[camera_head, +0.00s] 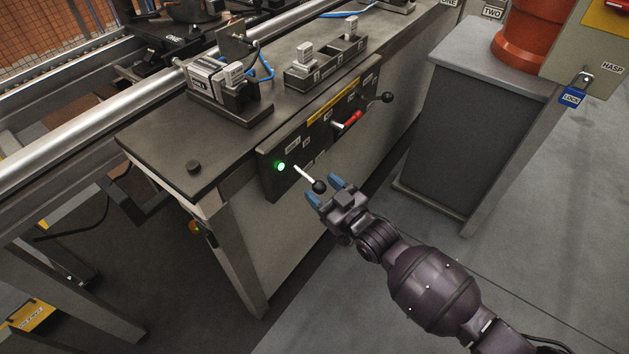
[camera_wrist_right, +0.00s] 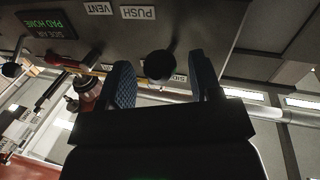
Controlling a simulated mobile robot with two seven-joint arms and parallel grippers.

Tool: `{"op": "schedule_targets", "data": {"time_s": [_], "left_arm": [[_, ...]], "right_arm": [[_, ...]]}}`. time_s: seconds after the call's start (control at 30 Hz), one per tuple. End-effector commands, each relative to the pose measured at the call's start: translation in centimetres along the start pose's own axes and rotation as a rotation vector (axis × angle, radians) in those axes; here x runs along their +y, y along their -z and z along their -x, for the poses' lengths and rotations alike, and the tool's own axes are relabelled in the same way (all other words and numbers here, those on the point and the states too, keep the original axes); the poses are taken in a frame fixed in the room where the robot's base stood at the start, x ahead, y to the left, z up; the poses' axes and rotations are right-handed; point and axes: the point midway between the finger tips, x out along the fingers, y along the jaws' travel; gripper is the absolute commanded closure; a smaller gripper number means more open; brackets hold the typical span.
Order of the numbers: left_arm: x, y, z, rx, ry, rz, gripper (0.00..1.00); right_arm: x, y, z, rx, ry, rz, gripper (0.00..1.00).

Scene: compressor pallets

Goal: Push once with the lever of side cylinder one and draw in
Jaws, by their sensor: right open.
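A lever (camera_head: 305,175) with a pale shaft and a black ball knob (camera_head: 318,186) sticks out from the dark control panel on the bench front. My right gripper (camera_head: 325,191) is open at this knob, its two blue fingertips on either side of it. In the right wrist view the knob (camera_wrist_right: 160,64) shows between the spread fingers (camera_wrist_right: 162,76), with gaps beside it. The PUSH label (camera_wrist_right: 138,13) and VENT label (camera_wrist_right: 98,8) appear upside down on the panel. The lever's own label is too small to read in the head view. My left gripper is out of view.
A green lamp (camera_head: 281,167) glows left of the lever. A red-handled lever (camera_head: 347,123) and another black knob (camera_head: 387,97) lie farther along the panel. A grey cabinet (camera_head: 460,130) stands right of the bench. Open floor lies in front.

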Motion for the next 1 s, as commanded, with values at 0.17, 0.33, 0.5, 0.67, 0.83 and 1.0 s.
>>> {"op": "schedule_targets", "data": {"time_s": [0.17, 0.33, 0.5, 0.67, 0.83, 1.0], "left_arm": [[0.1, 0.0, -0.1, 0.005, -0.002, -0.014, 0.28], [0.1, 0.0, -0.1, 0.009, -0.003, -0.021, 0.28], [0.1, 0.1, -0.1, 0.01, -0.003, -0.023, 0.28], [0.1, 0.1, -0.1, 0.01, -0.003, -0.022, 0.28], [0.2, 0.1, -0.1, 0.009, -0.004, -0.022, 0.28], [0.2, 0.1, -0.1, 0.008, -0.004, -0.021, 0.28]], "right_arm": [[-0.1, -0.3, -2.1, -0.002, 0.001, -0.003, 0.42], [-0.1, -0.1, -3.1, -0.001, 0.0, -0.002, 0.42], [0.0, 0.0, -3.4, 0.0, 0.0, -0.001, 0.42], [0.0, 0.0, -3.3, 0.0, 0.0, -0.001, 0.43], [0.0, 0.0, -3.3, 0.0, 0.0, -0.001, 0.69], [0.0, 0.0, -3.3, 0.0, 0.0, -0.001, 0.95]]}}
